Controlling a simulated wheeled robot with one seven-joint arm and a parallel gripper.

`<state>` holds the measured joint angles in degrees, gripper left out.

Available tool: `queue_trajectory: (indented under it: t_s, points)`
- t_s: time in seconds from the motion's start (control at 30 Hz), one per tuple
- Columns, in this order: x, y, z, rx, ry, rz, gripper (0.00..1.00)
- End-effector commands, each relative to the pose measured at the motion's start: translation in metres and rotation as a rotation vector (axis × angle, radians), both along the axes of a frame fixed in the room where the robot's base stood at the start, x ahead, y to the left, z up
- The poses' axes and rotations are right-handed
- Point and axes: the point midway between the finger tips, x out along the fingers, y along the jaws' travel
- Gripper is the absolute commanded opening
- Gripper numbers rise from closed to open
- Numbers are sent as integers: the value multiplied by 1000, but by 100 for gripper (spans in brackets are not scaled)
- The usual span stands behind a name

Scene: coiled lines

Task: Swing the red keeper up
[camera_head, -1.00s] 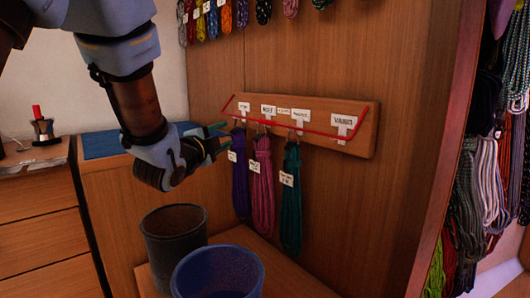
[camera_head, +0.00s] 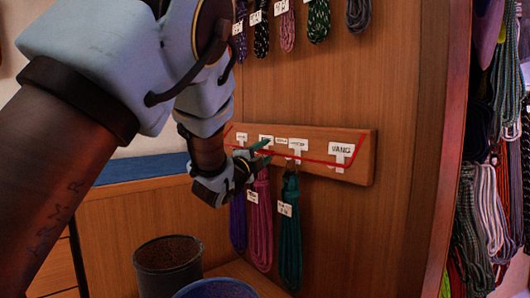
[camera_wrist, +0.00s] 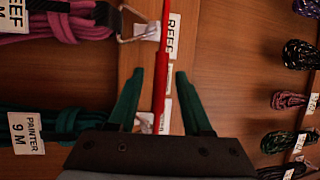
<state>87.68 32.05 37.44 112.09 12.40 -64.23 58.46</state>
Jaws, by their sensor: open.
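The red keeper (camera_head: 318,160) is a thin red bar along the front of a wooden hook rail (camera_head: 362,170), with its right end bent upward. It lies low across the white labels. My gripper (camera_head: 268,152) is at the rail's left-middle part, near the pink coil's hook. In the wrist view the keeper (camera_wrist: 162,70) runs between the two open green fingers of my gripper (camera_wrist: 160,72). I cannot tell whether either finger touches it. Purple (camera_head: 238,222), pink (camera_head: 261,225) and green (camera_head: 290,235) coils hang below the rail. My arm and hand hide the rail's left part.
A dark grey bucket (camera_head: 168,268) and a blue bucket (camera_head: 217,289) stand below. More labelled coils hang above the rail, and many lines (camera_head: 490,190) hang at the right. The wood panel (camera_head: 340,250) right of the green coil is bare.

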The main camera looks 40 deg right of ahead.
Motion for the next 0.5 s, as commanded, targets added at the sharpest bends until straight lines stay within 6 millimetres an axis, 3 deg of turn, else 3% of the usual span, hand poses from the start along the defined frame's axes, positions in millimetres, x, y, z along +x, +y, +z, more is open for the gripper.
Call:
queue_trajectory:
  t_s: [0.37,0.5]
  points:
    - [2,-5,1,0,0,0,50]
    - [2,-5,1,0,0,0,34]
